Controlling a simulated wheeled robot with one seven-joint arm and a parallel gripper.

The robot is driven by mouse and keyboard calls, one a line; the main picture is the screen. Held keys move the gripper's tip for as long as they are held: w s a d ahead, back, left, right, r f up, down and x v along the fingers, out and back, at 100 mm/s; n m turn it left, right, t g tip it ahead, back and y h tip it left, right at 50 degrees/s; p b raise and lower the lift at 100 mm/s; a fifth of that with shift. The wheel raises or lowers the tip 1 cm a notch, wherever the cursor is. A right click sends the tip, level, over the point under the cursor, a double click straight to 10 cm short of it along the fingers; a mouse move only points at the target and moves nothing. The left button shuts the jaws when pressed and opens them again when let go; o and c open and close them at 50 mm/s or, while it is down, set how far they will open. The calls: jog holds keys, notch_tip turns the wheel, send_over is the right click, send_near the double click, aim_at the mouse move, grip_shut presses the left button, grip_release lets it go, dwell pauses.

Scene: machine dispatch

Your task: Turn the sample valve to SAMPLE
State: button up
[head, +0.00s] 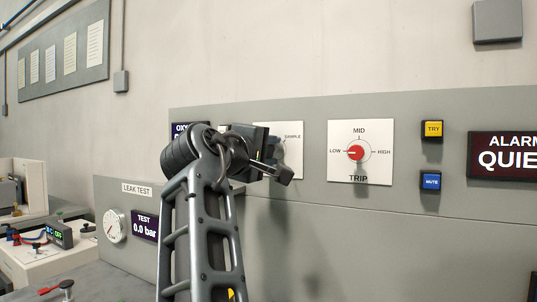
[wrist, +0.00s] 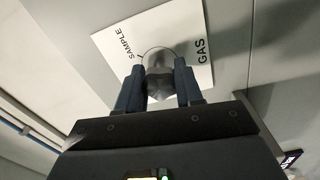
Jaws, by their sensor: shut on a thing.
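The sample valve's white plate (head: 292,140) is on the grey panel, partly hidden behind my arm in the head view. In the wrist view the plate (wrist: 113,48) carries the words SAMPLE and GAS around a dial circle. The dark grey valve knob (wrist: 159,78) stands out from the plate between my fingers. My gripper (wrist: 160,88) is shut on the knob, one finger on each side. The knob's pointer is hidden, so I cannot tell its setting. In the head view my gripper (head: 276,172) reaches the plate and its contact is hidden.
Right of the valve is the TRIP dial (head: 355,152), its red knob pointing toward LOW. Further right are the yellow TRY button (head: 432,129), blue MUTE button (head: 430,181) and ALARM display (head: 505,153). A LEAK TEST gauge (head: 115,226) sits lower left.

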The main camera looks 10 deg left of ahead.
jog(key=m, duration=0.1)
jog(key=m+b, duration=0.1)
jog(key=m, duration=0.1)
jog(key=m+b, duration=0.1)
jog(key=shift+f, duration=0.25)
jog(key=m+b, duration=0.2)
jog(key=m, duration=0.2)
jog(key=m+b, duration=0.2)
jog(key=m, duration=0.2)
jog(key=shift+m+b, duration=0.9)
jog(key=shift+m, duration=1)
jog(key=shift+r+m, duration=0.1)
jog(key=shift+m, duration=0.2)
jog(key=o, duration=1)
jog(key=shift+r, duration=0.1)
jog(key=shift+o, duration=0.2)
jog(key=b+v, duration=0.1)
jog(key=v, duration=0.6)
jog(key=shift+s+a, duration=0.15)
jog(key=shift+s, duration=0.2)
